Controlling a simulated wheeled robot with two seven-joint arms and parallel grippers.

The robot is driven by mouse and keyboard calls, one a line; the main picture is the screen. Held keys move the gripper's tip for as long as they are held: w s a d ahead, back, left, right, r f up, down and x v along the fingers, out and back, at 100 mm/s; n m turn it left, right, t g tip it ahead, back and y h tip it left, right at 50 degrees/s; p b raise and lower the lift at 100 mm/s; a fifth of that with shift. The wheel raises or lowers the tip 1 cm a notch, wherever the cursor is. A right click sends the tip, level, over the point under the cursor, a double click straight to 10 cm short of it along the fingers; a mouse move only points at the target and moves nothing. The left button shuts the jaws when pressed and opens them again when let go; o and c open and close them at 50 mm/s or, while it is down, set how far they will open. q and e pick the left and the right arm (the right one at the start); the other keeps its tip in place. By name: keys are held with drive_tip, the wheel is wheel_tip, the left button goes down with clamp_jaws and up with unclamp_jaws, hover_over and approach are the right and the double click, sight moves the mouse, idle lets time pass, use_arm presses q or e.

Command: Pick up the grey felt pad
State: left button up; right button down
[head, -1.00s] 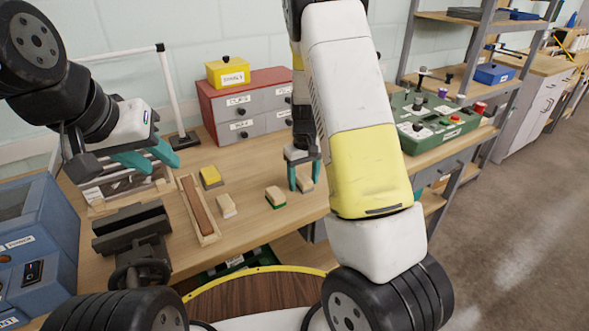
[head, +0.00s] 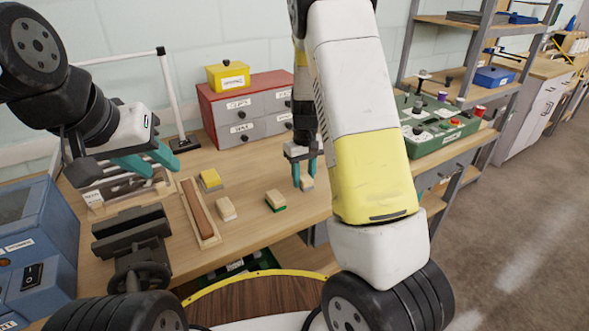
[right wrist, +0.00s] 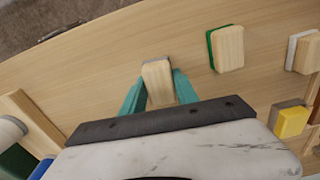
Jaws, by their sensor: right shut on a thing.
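The grey felt pad (head: 307,184) is a small pale wooden block with a thin grey layer along one edge. It is near the right end of the bench, and the grey edge shows at its far end in the right wrist view (right wrist: 157,72). My right gripper (head: 304,181) points down with its teal fingers shut on the block's two sides. I cannot tell whether the block touches the bench. My left gripper (head: 160,166) is open and empty, above the left part of the bench.
A green-edged block (head: 276,199), a white-edged block (head: 226,208) and a yellow block (head: 210,179) stand to the left. Beyond them are a long wooden tray (head: 211,238) and a dark vise (head: 131,226). A red drawer cabinet (head: 207,107) stands behind.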

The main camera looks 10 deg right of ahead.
drive_tip(key=shift+r, duration=0.85)
drive_tip(key=s+a, duration=0.3)
drive_tip(key=s, duration=0.4)
drive_tip(key=s+a+r, duration=0.1)
drive_tip(key=s+a, duration=0.2)
drive_tip(key=s, duration=0.4)
drive_tip(key=shift+s+a, duration=0.2)
drive_tip(key=shift+s, duration=0.15)
drive_tip(key=c, duration=1.8)
unclamp_jaws()
drive_tip(key=c, duration=0.3)
